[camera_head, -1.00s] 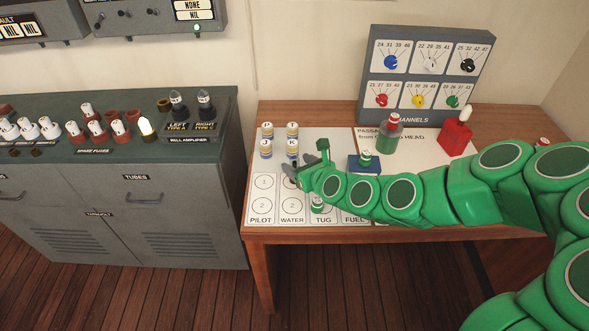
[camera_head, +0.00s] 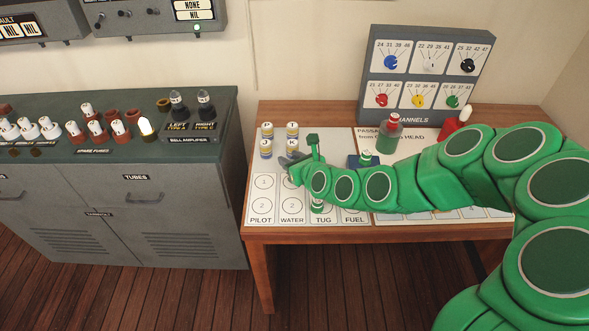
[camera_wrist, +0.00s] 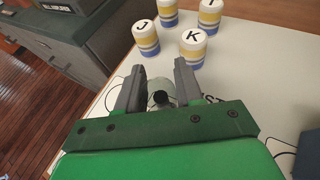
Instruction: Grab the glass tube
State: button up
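I cannot tell for sure which object is the glass tube. In the wrist view a pale grey-green, cylinder-like thing with a black end (camera_wrist: 160,97) shows between the fingers of my gripper (camera_wrist: 160,70). The fingers stand apart on either side of it; whether they touch it is unclear. In the head view my gripper (camera_head: 288,162) is over the left part of the desk sheet, close to the K pot, and nothing between its fingers can be made out. Two dark bulb-like tubes (camera_head: 178,104) (camera_head: 206,105) stand upright on the bell amplifier, far to the left.
Striped pots marked J and K (camera_wrist: 193,42) stand just beyond my gripper. The desk (camera_head: 330,112) also holds a blue block (camera_head: 355,160), a red-topped bottle (camera_head: 390,134) and a channel panel (camera_head: 425,75). A grey cabinet (camera_head: 110,210) with fuses stands left, across a gap.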

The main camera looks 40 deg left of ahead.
jog(key=shift+c, duration=1.1)
